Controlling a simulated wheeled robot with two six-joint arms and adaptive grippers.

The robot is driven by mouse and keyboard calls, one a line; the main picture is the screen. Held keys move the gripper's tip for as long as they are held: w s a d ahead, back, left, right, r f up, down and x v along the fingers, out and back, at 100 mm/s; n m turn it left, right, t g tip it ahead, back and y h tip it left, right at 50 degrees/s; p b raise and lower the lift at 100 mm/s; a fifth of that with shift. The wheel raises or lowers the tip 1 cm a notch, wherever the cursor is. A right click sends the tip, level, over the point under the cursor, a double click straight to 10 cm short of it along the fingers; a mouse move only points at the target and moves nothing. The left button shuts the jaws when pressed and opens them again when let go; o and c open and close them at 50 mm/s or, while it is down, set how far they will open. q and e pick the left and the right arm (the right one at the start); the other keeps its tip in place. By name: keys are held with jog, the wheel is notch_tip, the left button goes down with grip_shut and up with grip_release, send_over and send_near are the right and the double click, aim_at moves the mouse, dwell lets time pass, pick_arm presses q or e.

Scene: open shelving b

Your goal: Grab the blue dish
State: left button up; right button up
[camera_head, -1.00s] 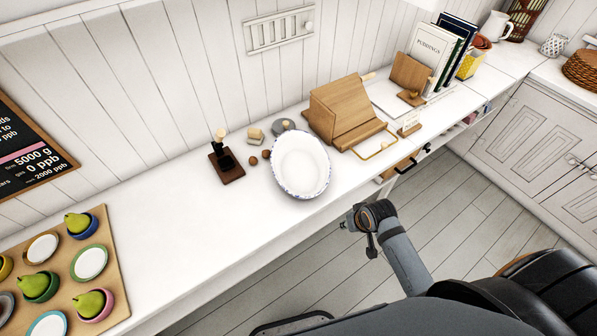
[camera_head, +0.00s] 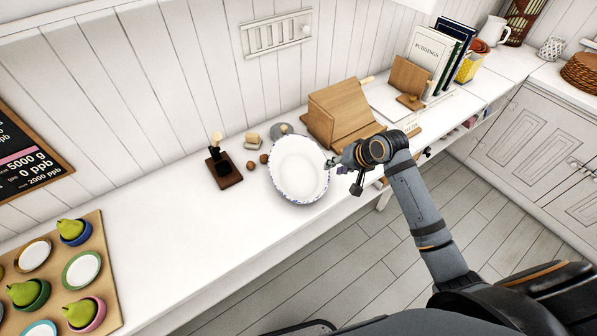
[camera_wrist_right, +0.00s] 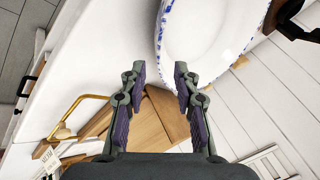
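A white oval dish with a blue-speckled rim (camera_head: 298,168) stands on the white counter. My right gripper (camera_head: 334,162) is just to the right of its rim in the head view. In the right wrist view the dish (camera_wrist_right: 212,35) fills the top, its blue-marked rim ahead of the gap between my fingers. The right gripper (camera_wrist_right: 157,72) is open, with nothing between its fingertips; whether it touches the rim I cannot tell. A small blue bowl (camera_head: 77,238) holding a pear sits on the wooden board at left. My left gripper is not in view.
A wooden stand (camera_head: 335,112) is close behind my right gripper. A dark wooden holder (camera_head: 224,172) and small brown balls lie left of the dish. A board (camera_head: 97,262) with several bowls is at far left. The white counter (camera_head: 170,230) between is clear.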

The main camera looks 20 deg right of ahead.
aim_at(324, 171)
jog(key=shift+x, duration=1.05)
jog(key=x, duration=0.5)
jog(key=shift+a, duration=0.3)
grip_shut()
jog(key=shift+r, duration=0.1)
